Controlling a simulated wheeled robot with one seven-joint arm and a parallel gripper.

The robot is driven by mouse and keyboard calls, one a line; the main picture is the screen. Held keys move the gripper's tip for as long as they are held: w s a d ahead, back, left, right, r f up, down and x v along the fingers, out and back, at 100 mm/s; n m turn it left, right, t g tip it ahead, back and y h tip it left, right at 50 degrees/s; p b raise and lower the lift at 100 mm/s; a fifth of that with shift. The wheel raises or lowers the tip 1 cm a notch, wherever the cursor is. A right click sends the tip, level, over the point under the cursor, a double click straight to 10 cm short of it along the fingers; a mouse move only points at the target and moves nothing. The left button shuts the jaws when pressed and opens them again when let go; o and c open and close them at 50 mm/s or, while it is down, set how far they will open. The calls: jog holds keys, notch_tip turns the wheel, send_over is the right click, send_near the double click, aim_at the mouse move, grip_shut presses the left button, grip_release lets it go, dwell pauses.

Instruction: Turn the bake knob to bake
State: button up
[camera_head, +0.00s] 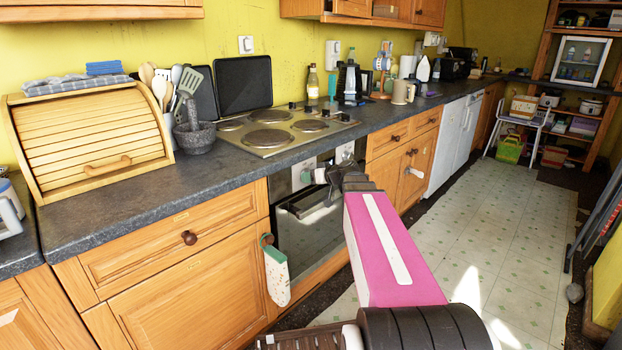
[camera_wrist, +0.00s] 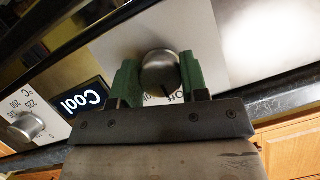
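The bake knob (camera_wrist: 159,73) is a round silver knob on the oven's pale control panel, with a marking that looks like "Off" beside it. In the wrist view my gripper (camera_wrist: 160,80) has its green fingers on either side of this knob, with no clear gap. The panel lettering appears turned over there. In the head view my gripper (camera_head: 321,176) is at the oven front (camera_head: 311,222), and my arm partly hides the panel.
The worktop (camera_head: 228,164) edge runs above the oven. A mitt (camera_head: 277,275) hangs on the cabinet. The floor (camera_head: 500,215) at right is clear.

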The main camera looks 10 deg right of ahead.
dwell(0.3)
jog(key=m+y, duration=0.2)
jog(key=m, duration=0.1)
jog(key=m+g+y, duration=0.1)
jog(key=m+y, duration=0.1)
jog(key=m, duration=0.1)
jog(key=shift+m, duration=0.4)
jog(key=shift+m+t+y, duration=0.2)
jog(key=shift+m+y, duration=0.55)
jog(key=shift+m, duration=1.1)
jog(key=shift+m+t+y, duration=0.2)
jog(key=shift+m+y, duration=0.55)
jog(key=shift+m, duration=1.1)
jog(key=o, duration=0.9)
jog(key=shift+o, duration=0.2)
jog(key=shift+d, duration=0.1)
